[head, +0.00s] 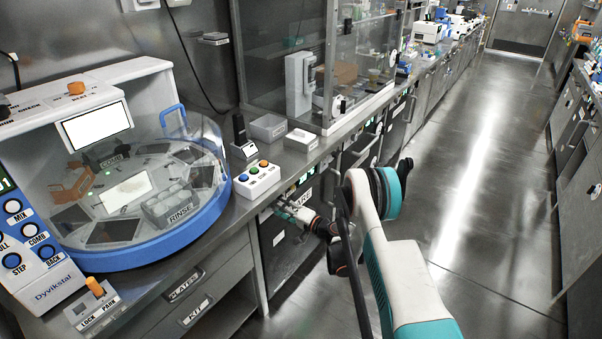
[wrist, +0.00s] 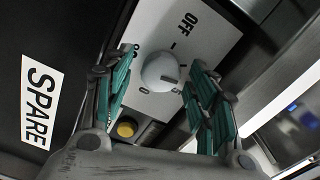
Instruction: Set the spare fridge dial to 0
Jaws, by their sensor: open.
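The dial (wrist: 158,73) is a round white knob on a white plate (wrist: 209,42) in the wrist view. The plate carries OFF, tick marks and partly hidden figures. A short grey mark shows on the knob's lower right side, but I cannot read its setting surely. A SPARE label (wrist: 40,104) is on the dark panel at left. My gripper (wrist: 160,64) is open, with one teal-padded finger on each side of the knob. I cannot tell whether either finger touches it. In the head view, my gripper (head: 290,213) is at the under-counter front, where the dial is hidden.
A yellow button (wrist: 127,129) sits below the dial, between the fingers. A box with coloured buttons (head: 256,180) stands on the counter above my gripper. A blue-rimmed domed machine (head: 160,237) stands at left. The aisle floor (head: 480,190) is clear.

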